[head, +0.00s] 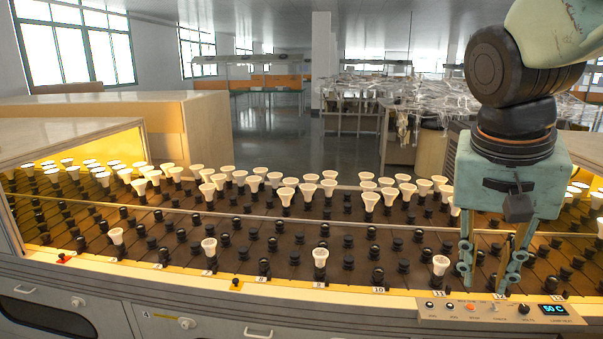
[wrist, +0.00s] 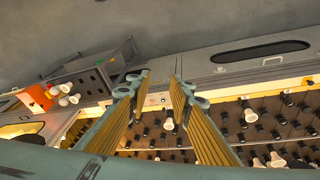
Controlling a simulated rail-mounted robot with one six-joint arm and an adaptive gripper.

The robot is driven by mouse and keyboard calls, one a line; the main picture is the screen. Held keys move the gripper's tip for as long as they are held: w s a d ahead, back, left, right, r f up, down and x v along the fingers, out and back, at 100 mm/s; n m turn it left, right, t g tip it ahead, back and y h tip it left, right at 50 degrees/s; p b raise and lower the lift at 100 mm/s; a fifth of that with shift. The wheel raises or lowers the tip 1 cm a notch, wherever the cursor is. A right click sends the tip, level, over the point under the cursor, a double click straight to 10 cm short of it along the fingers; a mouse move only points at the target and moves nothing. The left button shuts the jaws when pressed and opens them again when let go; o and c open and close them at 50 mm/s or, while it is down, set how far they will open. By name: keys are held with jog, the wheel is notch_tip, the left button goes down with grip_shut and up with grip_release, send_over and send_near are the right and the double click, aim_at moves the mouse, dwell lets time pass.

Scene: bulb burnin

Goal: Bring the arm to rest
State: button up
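My gripper (head: 488,278) hangs from the arm at the right of the head view, fingers pointing down over the rack (head: 190,262) near the control panel. Its two fingers are apart with nothing between them; the wrist view also shows the open gripper (wrist: 163,92). A white bulb (head: 440,265) stands in the front row just left of the fingers. In the wrist view a bulb (wrist: 168,122) shows in the gap, beyond the fingers and not gripped. The finger tips' height above the sockets is hard to tell.
Many bulbs and empty black sockets fill the curved rack. A control panel (head: 480,312) reading 50 C sits on its front edge. The wrist view shows a dark case (wrist: 95,80) and an orange holder with bulbs (wrist: 42,96) at left. Wooden cabinets (head: 205,130) stand behind the rack.

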jog(key=s+a+n+t+y, duration=0.1)
jog(key=s+a+n, duration=0.5)
jog(key=s, duration=0.9)
jog(key=shift+s+a+r+t+y, duration=0.35)
jog(key=shift+a+y, duration=0.45)
jog(key=shift+a, duration=0.75)
